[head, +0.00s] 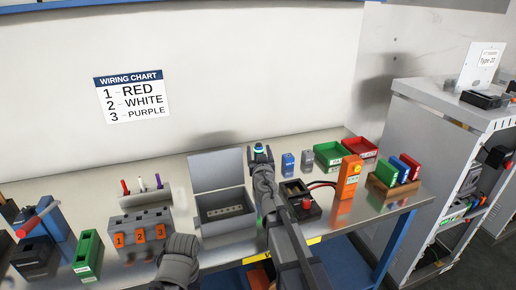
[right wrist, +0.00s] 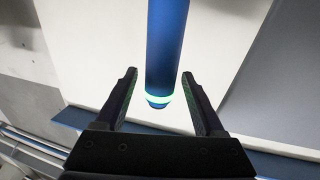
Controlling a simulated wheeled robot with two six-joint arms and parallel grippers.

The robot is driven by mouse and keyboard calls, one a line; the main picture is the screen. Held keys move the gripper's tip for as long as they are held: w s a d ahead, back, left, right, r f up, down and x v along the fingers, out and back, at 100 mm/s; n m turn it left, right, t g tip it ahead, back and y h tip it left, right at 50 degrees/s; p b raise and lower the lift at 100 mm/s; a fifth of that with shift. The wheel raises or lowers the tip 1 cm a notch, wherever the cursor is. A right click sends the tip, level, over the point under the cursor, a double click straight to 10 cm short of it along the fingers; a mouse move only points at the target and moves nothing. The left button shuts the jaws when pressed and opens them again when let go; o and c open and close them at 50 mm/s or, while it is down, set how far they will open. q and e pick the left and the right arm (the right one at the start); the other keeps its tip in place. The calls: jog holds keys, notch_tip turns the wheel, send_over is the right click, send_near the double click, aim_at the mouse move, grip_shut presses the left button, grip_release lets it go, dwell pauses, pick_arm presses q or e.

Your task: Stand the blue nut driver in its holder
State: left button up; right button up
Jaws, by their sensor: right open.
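The blue nut driver (right wrist: 165,50) appears as a blue cylinder with a glowing green band near its lower end in the right wrist view. That end is between the fingertips of my right gripper (right wrist: 160,90), with a visible gap on each side. In the head view the right gripper (head: 261,154) is open above the back of the table, with a bit of blue and green (head: 258,147) at its tip. The driver's other end is out of view. I cannot tell which block is its holder. My left gripper's fingers do not show.
An open grey box (head: 218,168) stands left of my right arm. Blue (head: 288,164) and grey blocks, green (head: 331,156) and red trays, an orange box (head: 348,178) and a red-black device (head: 300,204) stand right. Green (head: 88,254) and blue (head: 60,217) blocks stand left.

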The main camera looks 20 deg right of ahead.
jog(key=s+a, duration=0.1)
jog(key=s, duration=0.7)
jog(key=shift+s+a, duration=0.35)
jog(key=shift+s, duration=0.05)
